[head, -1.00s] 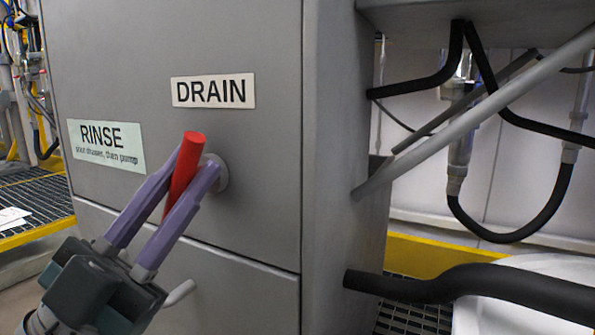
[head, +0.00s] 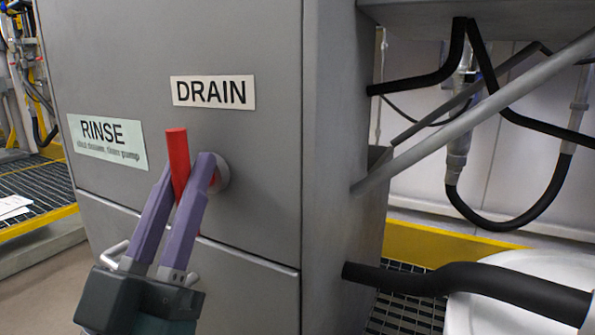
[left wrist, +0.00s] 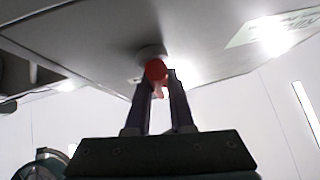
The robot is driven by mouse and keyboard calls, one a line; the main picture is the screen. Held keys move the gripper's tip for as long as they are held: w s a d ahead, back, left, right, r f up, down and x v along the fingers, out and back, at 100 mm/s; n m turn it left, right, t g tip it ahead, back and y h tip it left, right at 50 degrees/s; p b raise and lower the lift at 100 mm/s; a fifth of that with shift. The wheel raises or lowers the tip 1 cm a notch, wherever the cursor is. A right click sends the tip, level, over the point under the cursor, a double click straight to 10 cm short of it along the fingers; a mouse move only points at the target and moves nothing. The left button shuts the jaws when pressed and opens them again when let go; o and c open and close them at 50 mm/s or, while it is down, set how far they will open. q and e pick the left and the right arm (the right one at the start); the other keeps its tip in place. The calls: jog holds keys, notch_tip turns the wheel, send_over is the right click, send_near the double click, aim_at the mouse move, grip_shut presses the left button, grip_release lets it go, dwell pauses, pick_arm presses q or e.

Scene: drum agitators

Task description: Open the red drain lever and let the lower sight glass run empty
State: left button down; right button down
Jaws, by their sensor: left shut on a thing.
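The red drain lever (head: 178,152) is on the grey cabinet front, below the DRAIN label (head: 213,92), beside a round grey pivot boss (head: 222,172). Its top leans slightly left of upright. My left gripper (head: 188,168) is shut on it, with a purple finger on each side. The lever's red end (left wrist: 155,70) also shows between the fingers in the left wrist view. The fingers hide much of the lever's lower part. I cannot make out a lower sight glass in these views. My right gripper is not in view.
A RINSE label (head: 107,142) is left of the lever. A drawer (head: 245,275) with a bar handle (head: 113,252) lies below, behind my gripper. Black hoses (head: 470,280) and a grey brace (head: 470,115) are right of the cabinet. A white drum (head: 500,315) stands at lower right.

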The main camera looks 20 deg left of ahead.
pick_arm(q)
jog(key=shift+f+y, duration=0.1)
jog(key=shift+y, duration=0.2)
jog(key=c, duration=0.8)
grip_release()
jog(key=v, duration=1)
jog(key=shift+b, duration=0.45)
